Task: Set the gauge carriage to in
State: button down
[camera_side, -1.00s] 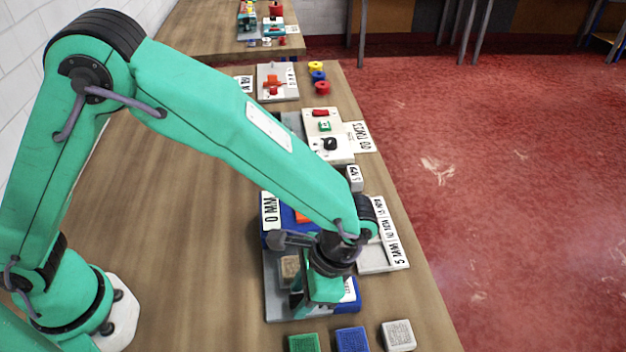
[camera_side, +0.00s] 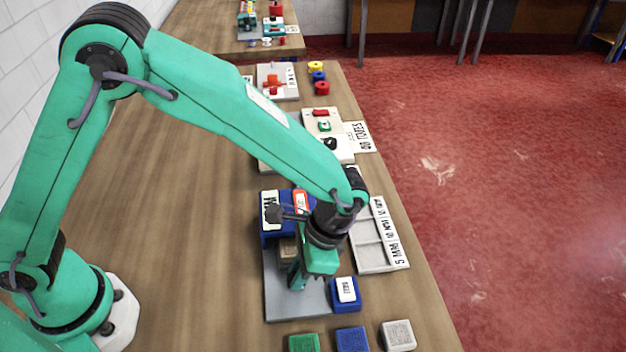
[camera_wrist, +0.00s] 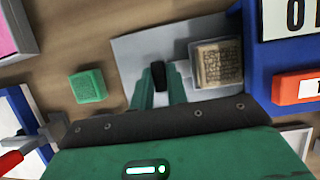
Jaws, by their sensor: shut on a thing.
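The gauge carriage carries a tan block (camera_side: 287,250) and sits on a grey base plate (camera_side: 282,302), close in front of a blue housing (camera_side: 268,238). The tan block also shows in the wrist view (camera_wrist: 216,63), just right of my fingers. My gripper (camera_side: 298,284) points down over the plate and is shut on a small black knob (camera_wrist: 158,74), which looks like the carriage's handle. The knob is hidden in the side view. The housing shows at the right of the wrist view (camera_wrist: 262,60), with an orange-red piece (camera_wrist: 298,87) on it.
A blue block with a white label (camera_side: 345,293) stands beside the plate's right edge. Green (camera_side: 303,343), blue (camera_side: 352,339) and grey (camera_side: 398,335) blocks line the front. A pale compartment tray (camera_side: 378,255) lies right. The table left of the plate is bare.

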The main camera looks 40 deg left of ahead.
jog(key=shift+w+a, duration=0.9)
jog(key=shift+w, duration=0.05)
jog(key=c, duration=1.4)
grip_release()
jog(key=v, duration=0.8)
jog(key=shift+f, duration=0.1)
